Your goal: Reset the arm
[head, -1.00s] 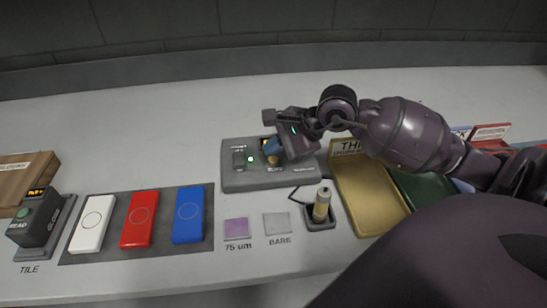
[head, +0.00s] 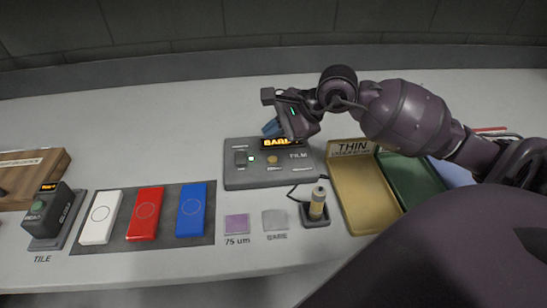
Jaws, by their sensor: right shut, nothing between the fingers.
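My right arm comes in from the right. Its gripper (head: 276,126) is shut and empty, raised over the back edge of the grey film gauge box (head: 240,178), pointing left and down. The box has a green light, knobs and a lit orange display, partly hidden by my gripper. In front of the box, a cylindrical probe (head: 318,203) stands upright in its dark holder. My left gripper is out of view.
White (head: 101,217), red (head: 145,213) and blue (head: 193,210) tiles lie on a dark mat. A purple square (head: 237,224) and a bare grey square (head: 275,220) lie near the front. A gold THIN tray (head: 366,200) and green tray (head: 412,178) stand right. A reader (head: 46,216) stands left.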

